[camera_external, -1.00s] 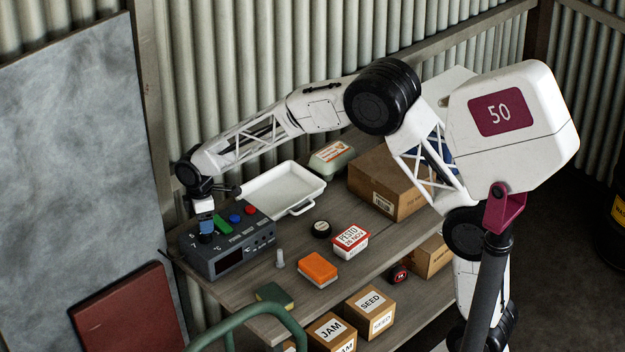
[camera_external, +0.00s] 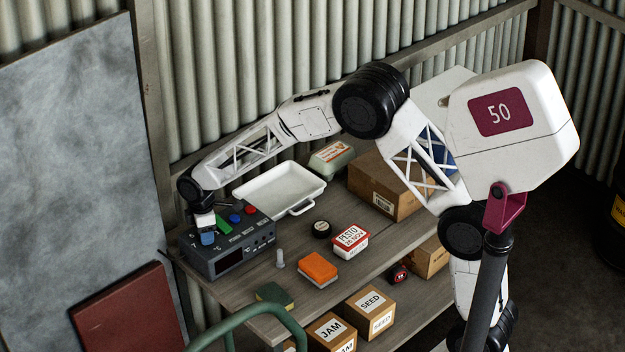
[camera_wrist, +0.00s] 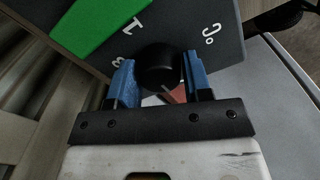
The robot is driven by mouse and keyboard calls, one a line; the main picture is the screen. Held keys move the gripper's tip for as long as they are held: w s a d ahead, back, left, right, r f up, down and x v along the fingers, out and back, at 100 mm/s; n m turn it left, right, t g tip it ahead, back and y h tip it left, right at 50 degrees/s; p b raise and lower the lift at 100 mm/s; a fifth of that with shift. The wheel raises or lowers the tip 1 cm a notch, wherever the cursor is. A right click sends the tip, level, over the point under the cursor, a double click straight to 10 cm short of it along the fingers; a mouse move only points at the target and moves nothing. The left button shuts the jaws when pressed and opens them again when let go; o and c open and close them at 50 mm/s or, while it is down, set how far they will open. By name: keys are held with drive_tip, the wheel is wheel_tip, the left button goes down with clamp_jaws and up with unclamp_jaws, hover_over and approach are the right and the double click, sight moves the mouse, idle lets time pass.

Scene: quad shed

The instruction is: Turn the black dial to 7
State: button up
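The black dial (camera_wrist: 160,66) is on the dark grey top of a control box (camera_external: 229,262). In the wrist view it sits between the two blue fingers of my gripper (camera_wrist: 158,80). The fingers stand on either side of the dial; a narrow gap seems to show at its right, and I cannot tell whether they touch it. In the external view my gripper (camera_external: 207,236) is over the box's left part and hides the dial. The dial's pointer is not clearly readable.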

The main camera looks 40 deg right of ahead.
drive_tip(key=c, duration=0.4)
drive_tip(key=shift+m, duration=0.7)
drive_tip(key=o, duration=0.9)
drive_tip(key=shift+r, duration=3.95)
